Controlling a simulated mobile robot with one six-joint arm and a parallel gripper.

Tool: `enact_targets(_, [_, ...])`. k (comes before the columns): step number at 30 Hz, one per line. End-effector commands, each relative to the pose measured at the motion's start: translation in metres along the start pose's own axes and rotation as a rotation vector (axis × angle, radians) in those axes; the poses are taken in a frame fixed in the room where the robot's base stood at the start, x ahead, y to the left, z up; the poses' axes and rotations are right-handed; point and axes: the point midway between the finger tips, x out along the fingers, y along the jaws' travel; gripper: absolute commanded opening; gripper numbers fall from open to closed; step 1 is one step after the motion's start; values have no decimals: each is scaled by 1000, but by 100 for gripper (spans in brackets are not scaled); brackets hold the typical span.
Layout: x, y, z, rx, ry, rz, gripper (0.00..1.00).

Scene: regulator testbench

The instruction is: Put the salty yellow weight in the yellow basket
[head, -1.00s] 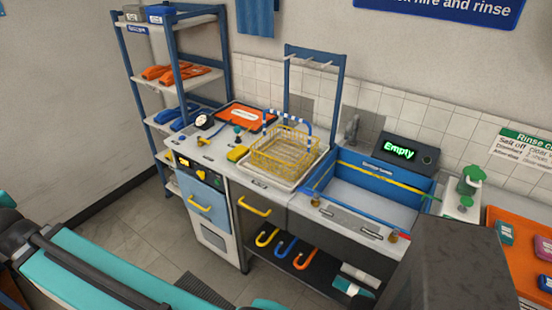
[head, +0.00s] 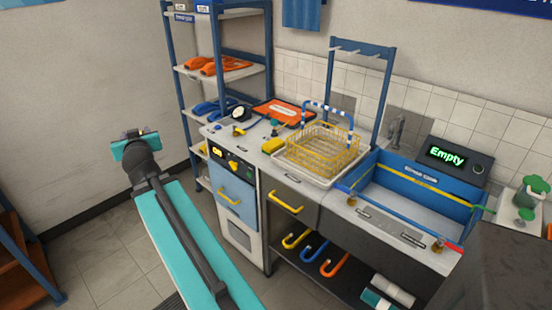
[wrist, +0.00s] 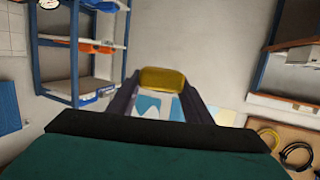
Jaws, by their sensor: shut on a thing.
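My gripper (wrist: 161,92) is shut on a yellow weight (wrist: 163,78), a rounded block held between the two fingertips in the wrist view. Whether it has salt on it is too small to tell. In the head view my gripper (head: 134,134) is at the left, over the floor, well away from the counter; the weight cannot be made out there. The yellow basket (head: 354,160), made of wire with a blue-and-white handle, stands upright on a white tray on the counter; I see nothing in it.
A small yellow block (head: 297,145) lies on the counter left of the basket. A blue rinse sink (head: 420,178) is at the right, with a display (head: 447,156) reading "Empty". A blue shelf rack (head: 222,70) stands behind.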

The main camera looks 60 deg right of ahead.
Motion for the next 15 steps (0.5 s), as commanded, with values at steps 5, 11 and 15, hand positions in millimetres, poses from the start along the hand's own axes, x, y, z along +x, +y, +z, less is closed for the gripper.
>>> enact_targets(5, [7,75,17,28,2,131,7])
enact_targets(11, [3,156,31,58,2,277,7])
enact_targets(15, [-5,212,43,79,1,381,7])
